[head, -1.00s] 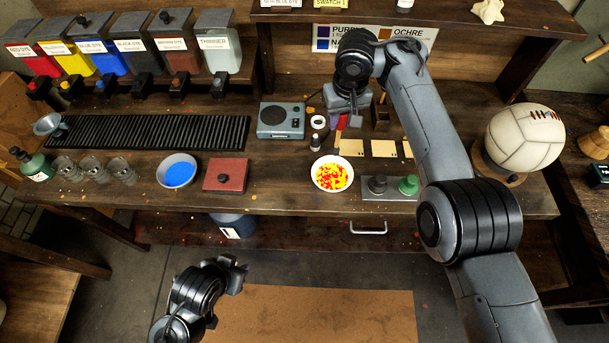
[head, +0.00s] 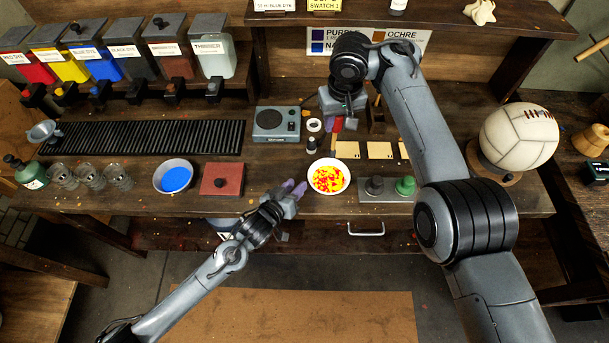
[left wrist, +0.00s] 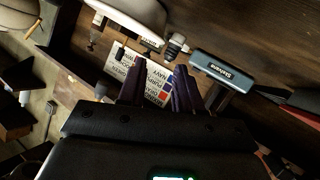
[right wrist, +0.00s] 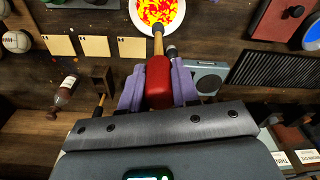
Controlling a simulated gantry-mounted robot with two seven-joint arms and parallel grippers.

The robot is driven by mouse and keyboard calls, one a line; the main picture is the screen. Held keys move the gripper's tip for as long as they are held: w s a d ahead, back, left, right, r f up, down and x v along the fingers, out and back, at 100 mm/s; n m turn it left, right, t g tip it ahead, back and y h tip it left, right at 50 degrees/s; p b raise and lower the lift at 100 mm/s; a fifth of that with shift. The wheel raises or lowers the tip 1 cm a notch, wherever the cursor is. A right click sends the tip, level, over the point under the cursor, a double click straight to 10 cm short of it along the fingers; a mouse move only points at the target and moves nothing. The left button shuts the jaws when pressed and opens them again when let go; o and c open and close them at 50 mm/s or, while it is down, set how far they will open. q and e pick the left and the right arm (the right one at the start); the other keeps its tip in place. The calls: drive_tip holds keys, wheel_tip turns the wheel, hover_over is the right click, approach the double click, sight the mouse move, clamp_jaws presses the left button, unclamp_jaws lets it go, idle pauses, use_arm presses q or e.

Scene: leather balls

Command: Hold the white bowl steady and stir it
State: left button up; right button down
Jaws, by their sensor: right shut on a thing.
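The white bowl (head: 345,184), holding red and yellow bits, stands near the bench's front edge; it also shows in the right wrist view (right wrist: 135,22). My right gripper (head: 335,118) is shut on the red handle (right wrist: 158,80) of a stirring tool, behind the bowl. Its wooden shaft (right wrist: 158,44) points toward the bowl and overlaps its rim in the right wrist view; contact is unclear. My left gripper (head: 294,188) is open and empty, just left of the bowl. Its purple fingers (left wrist: 158,88) are apart. A pale curved shape in the left wrist view appears to be the bowl.
A red lidded block (head: 222,179) and a blue-filled bowl (head: 173,190) lie left. A grey scale (head: 277,123), small bottle (head: 312,145) and tan cards (head: 378,150) lie behind. A weight tray (head: 390,196) stands close right of the white bowl.

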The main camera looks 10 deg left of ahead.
sight(329, 178)
use_arm(q)
drive_tip(key=x, duration=1.1)
clamp_jaws()
drive_tip(key=shift+a+f, duration=0.1)
drive_tip(key=shift+f, duration=0.15)
idle(1.2)
